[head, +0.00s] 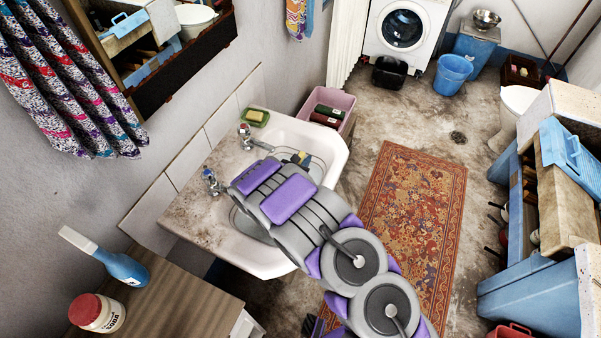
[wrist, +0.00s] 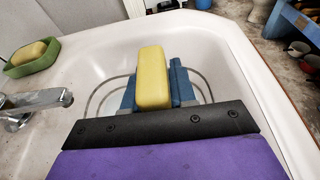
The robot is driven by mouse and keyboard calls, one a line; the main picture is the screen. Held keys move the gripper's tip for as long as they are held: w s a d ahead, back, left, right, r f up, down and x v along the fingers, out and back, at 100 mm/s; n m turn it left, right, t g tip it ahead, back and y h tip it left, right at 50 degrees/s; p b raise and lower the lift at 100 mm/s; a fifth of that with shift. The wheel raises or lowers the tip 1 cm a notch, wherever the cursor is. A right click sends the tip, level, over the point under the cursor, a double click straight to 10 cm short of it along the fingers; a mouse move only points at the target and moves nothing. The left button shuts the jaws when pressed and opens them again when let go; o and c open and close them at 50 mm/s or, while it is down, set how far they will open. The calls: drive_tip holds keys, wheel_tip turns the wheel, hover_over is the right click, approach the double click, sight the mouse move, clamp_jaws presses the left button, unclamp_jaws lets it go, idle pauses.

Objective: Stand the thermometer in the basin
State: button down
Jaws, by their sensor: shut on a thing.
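A yellow block with blue parts behind and beside it (wrist: 153,80), which I take to be the thermometer, stands out just past the black edge of my gripper (wrist: 154,110) in the wrist view. My gripper is shut on it; the fingertips are mostly hidden. In the head view a small yellow and blue bit (head: 303,158) shows past my gripper (head: 296,163), over the basin. The white basin (head: 329,146) is partly hidden by my arm. A wire rack (wrist: 101,88) lies in it, around the held thing in the picture. I cannot tell whether the thing touches the bottom.
Two taps (head: 212,183) stand on the basin's left side. A green dish (head: 256,117) with yellow soap sits at its far left corner. A pink tub (head: 330,108) is beyond the basin. A blue bottle (head: 124,268) and a red-lidded jar (head: 97,313) stand on the wooden counter.

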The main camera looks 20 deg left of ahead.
drive_tip(key=shift+f+b, duration=0.45)
drive_tip(key=shift+f, duration=1.9)
drive_tip(key=shift+f, duration=0.2)
drive_tip(key=c, duration=0.9)
unclamp_jaws()
drive_tip(key=shift+r, duration=0.2)
drive_tip(key=shift+s+r, duration=0.15)
drive_tip(key=shift+s, duration=0.2)
drive_tip(key=p+v, duration=0.2)
drive_tip(key=v, duration=0.9)
drive_tip(key=shift+s, duration=0.15)
drive_tip(key=shift+r, duration=0.1)
